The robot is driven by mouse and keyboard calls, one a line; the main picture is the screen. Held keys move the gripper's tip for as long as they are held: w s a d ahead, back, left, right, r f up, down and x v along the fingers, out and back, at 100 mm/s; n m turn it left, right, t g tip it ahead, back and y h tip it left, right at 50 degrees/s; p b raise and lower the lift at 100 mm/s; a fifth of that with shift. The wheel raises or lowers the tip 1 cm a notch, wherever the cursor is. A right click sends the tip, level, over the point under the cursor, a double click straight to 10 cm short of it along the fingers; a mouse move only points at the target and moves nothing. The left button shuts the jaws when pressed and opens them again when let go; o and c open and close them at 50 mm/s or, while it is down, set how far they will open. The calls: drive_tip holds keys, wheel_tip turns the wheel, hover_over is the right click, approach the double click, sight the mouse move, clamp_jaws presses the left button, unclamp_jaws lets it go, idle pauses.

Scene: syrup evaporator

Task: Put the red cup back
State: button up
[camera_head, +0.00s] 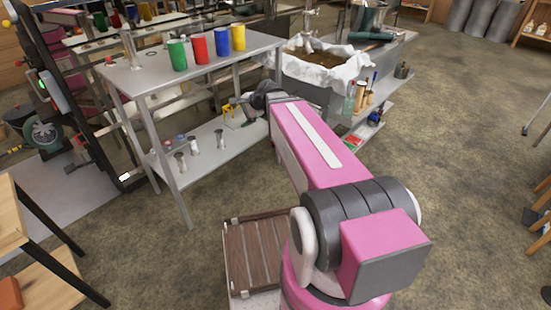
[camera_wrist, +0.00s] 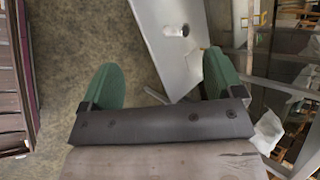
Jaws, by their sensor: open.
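The red cup (camera_head: 200,49) stands upright on the grey metal table (camera_head: 150,77). It is in a row between a green cup (camera_head: 177,54) and a blue cup (camera_head: 222,42), with a yellow cup (camera_head: 238,37) at the right end. My gripper shows clearly in the wrist view (camera_wrist: 161,82), with its two green fingers wide apart and nothing between them. In the head view my arm reaches toward the table's right side, below its top, and the fingers are hard to make out. The red cup is not seen in the wrist view.
The table's lower shelf (camera_head: 215,148) holds several small metal vessels. More coloured cups, one of them red (camera_head: 115,20), stand farther back. A steaming-pan unit with white cloth (camera_head: 322,67) stands to the right. A slatted wooden crate (camera_head: 254,258) is by my base.

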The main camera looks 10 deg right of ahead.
drive_tip(key=s+d+f+n+g+h, duration=0.5)
drive_tip(key=s+d+f+n+h, duration=0.2)
drive_tip(key=s+d+f+n, duration=0.4)
drive_tip(key=s+f+n, duration=0.1)
drive_tip(key=s+f, duration=0.1)
drive_tip(key=s, duration=0.1)
drive_tip(key=shift+s+f+h, duration=0.3)
drive_tip(key=shift+s, duration=0.05)
idle(1.3)
